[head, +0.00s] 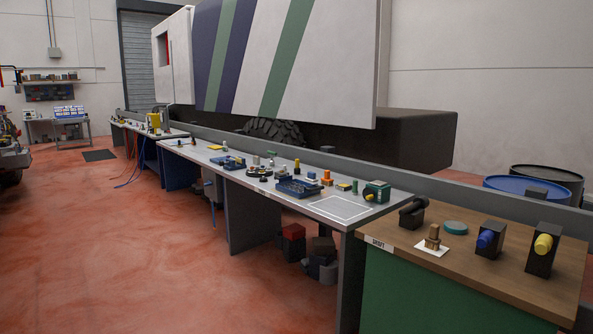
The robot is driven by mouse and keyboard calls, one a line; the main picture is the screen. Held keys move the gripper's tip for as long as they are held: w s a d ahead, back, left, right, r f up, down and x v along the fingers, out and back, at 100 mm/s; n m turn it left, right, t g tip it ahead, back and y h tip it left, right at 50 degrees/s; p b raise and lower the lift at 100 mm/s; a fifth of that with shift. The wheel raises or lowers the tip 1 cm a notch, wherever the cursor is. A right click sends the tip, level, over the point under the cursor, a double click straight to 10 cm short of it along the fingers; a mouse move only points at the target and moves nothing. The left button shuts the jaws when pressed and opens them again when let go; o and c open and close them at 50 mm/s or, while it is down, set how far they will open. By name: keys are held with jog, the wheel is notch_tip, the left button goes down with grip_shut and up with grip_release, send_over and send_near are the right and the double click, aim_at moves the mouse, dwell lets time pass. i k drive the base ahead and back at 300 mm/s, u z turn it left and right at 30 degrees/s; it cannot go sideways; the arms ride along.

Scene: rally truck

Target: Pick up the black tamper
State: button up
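On the wooden-topped bench at the right, a black block holds a black cylinder (412,206) that lies roughly level and sticks out to the left. It is the likeliest black tamper, but its exact shape is hard to make out. Two similar black blocks stand to its right, one with a blue cylinder (486,240) and one with a yellow cylinder (543,244). My gripper is not in view.
A brass piece (433,238) stands on a white card, and a teal disc (455,227) lies behind it. The long grey bench (338,208) to the left holds several small parts and a blue tray (299,187). The red floor (150,240) at left is clear.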

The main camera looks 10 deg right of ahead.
aim_at(296, 169)
jog(key=z, duration=0.2)
jog(key=i, duration=2.75)
jog(key=u, duration=0.6)
jog(key=i, duration=0.9)
jog(key=u, duration=0.3)
